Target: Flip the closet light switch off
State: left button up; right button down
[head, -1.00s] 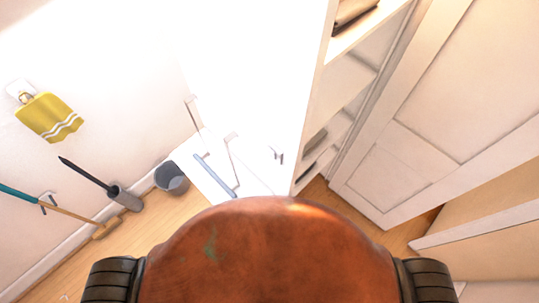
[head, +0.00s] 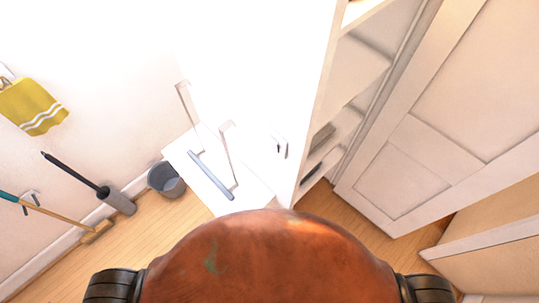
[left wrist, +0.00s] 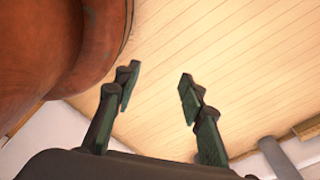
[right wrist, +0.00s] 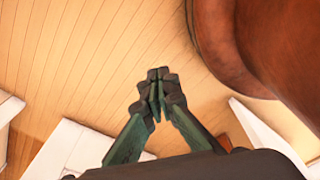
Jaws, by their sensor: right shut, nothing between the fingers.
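No light switch can be made out for certain in any view. In the head view a small fitting (head: 280,147) sits on the overexposed white panel (head: 255,90); I cannot tell what it is. My left gripper (left wrist: 158,82) is open and empty over wooden floor in the left wrist view. My right gripper (right wrist: 160,78) is shut with nothing in it, fingertips together, in the right wrist view. Neither gripper shows in the head view, and neither touches anything visible.
Open shelves (head: 345,110) and a white panelled door (head: 410,160) stand to the right. A grey bucket (head: 166,180), a broom (head: 50,212), a dark-handled brush (head: 115,198) and a yellow towel (head: 35,105) are along the left wall. A white board with a grey bar (head: 210,175) is ahead.

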aim_at(273, 144)
jog(key=z, duration=0.95)
jog(key=k, duration=0.8)
jog(key=u, duration=0.55)
